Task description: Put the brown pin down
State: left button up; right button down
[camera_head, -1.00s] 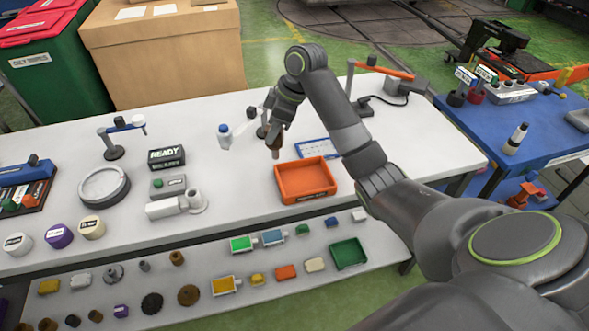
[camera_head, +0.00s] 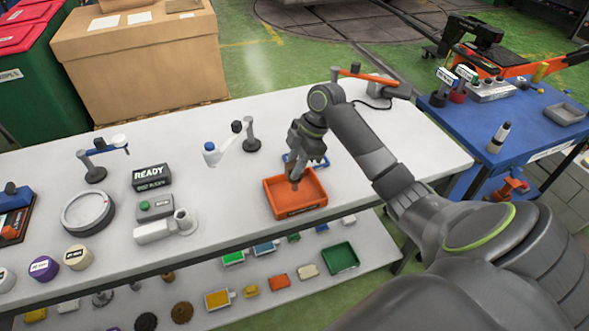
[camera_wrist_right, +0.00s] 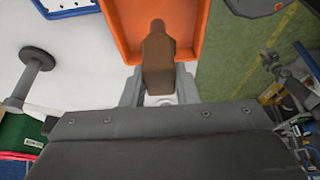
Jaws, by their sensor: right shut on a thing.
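The brown pin (camera_wrist_right: 157,58) is held between the jaws of my right gripper (camera_wrist_right: 158,90) in the right wrist view. In the head view my right gripper (camera_head: 297,178) points down over the orange tray (camera_head: 320,204) on the white table. The tray also shows beneath the pin in the right wrist view (camera_wrist_right: 118,30). In the head view the pin is too small and covered to make out clearly, and I cannot tell whether it touches the tray floor. My left gripper is not in view.
A blue-framed item (camera_head: 290,158) lies just behind the tray. A dark stand (camera_head: 250,138) and a blue-capped bottle (camera_head: 211,153) stand to its left. A lower shelf in front holds a green tray (camera_head: 341,257) and several small coloured parts. The table right of the tray is clear.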

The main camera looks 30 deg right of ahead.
notch_tip(320, 180, down, 2)
jog(key=shift+f, duration=0.1)
jog(key=c, duration=1.1)
grip_release()
jog(key=shift+f, duration=0.1)
jog(key=shift+r, duration=0.2)
jog(key=shift+d+r, duration=0.2)
jog(key=shift+r, duration=0.1)
jog(key=b+v, duration=0.2)
jog(key=v, duration=0.9)
jog(key=shift+s+r+b, duration=0.1)
jog(key=shift+s+b, duration=0.05)
jog(key=shift+b, duration=0.15)
